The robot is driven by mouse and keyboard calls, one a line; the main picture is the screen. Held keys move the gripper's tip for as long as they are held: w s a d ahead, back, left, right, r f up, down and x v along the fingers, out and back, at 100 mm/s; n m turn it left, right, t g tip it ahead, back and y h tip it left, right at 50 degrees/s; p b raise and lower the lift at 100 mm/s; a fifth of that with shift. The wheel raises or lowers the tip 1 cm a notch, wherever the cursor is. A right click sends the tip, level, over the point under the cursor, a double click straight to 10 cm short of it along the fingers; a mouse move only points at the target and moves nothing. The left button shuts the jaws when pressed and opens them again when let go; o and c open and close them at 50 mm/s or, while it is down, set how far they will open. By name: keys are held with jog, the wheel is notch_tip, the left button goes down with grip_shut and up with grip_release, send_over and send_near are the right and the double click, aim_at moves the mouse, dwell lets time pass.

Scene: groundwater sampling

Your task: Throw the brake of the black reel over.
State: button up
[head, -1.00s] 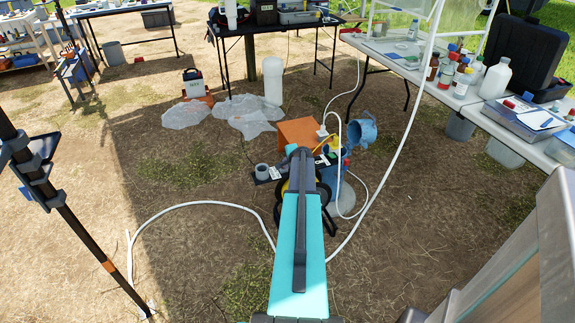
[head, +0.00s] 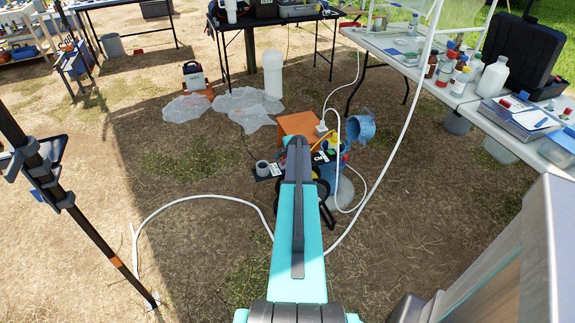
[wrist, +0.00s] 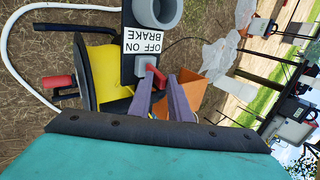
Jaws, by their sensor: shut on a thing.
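The reel shows in the wrist view with a yellow drum (wrist: 97,72), a dark flange and a red-knobbed crank (wrist: 58,82). A black panel on it bears a grey ring (wrist: 157,10) and a white label (wrist: 143,42) reading OFF, ON and BRAKE, upside down in this view. The red brake lever (wrist: 156,76) stands beside the label. My gripper (wrist: 161,80) is shut on this lever, its two fingers on either side. The lever's lower part is partly hidden by the fingers. In the head view my arm covers most of the reel, and the panel's grey ring (head: 262,167) shows left of it.
An orange box (head: 299,124) and a blue container (head: 361,128) stand behind the reel. A white hose (head: 188,200) loops over the ground on both sides. A dark pole (head: 85,225) stands at left and a bottle-laden table (head: 420,75) at right.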

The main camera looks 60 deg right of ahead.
jog(key=shift+w+d+r, duration=0.1)
jog(key=shift+d+r, duration=0.05)
jog(key=shift+r, duration=0.1)
jog(key=shift+w+d+r+p, duration=0.2)
jog(key=shift+w+p, duration=0.1)
jog(key=shift+p, duration=0.5)
jog(key=shift+o, duration=0.4)
jog(key=w+p, duration=0.1)
jog(key=p, duration=0.2)
jog(key=shift+w+d+r+g+y, duration=0.1)
jog(key=shift+d+g+y, duration=0.2)
jog(key=shift+d+g, duration=0.1)
jog(key=o, duration=0.6)
jog(key=shift+o, duration=0.2)
jog(key=shift+f, duration=0.2)
jog(key=shift+s+a+r, duration=0.1)
jog(key=shift+s, duration=0.1)
